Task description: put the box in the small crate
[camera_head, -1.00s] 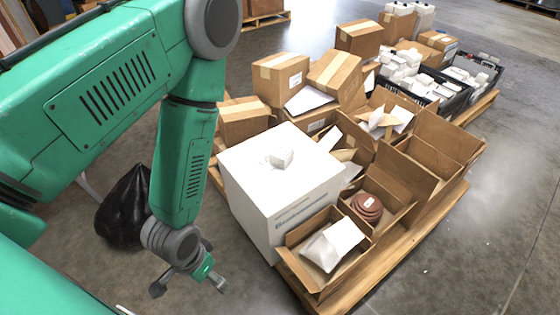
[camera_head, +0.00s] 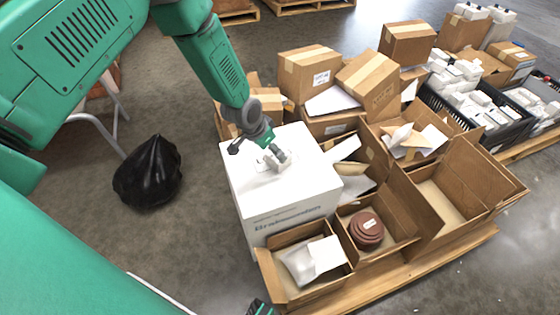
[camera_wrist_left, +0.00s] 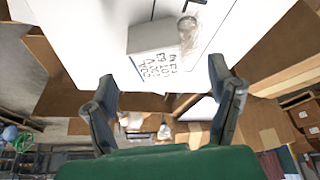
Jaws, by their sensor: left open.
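The small white box (camera_head: 274,163) sits on top of a large white carton (camera_head: 290,200). In the left wrist view, the box (camera_wrist_left: 152,52) shows black print and has clear crinkled wrap at one end. My left gripper (camera_head: 258,153) is open over the carton top, close to the box and partly covering it. In the left wrist view its open fingers (camera_wrist_left: 163,85) are spread, with the box beyond their tips. A black crate (camera_head: 505,122) full of white packages stands at the right; I cannot tell whether it is the small crate. A dark gripper part, probably my right gripper (camera_head: 259,308), barely shows at the bottom edge.
Open cardboard boxes stand around the carton on the pallet (camera_head: 420,272); one holds a brown coil (camera_head: 367,228), another a white packet (camera_head: 310,260). Closed cartons (camera_head: 309,72) stand behind. A black bag (camera_head: 149,173) lies on the floor at left. Floor at lower right is clear.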

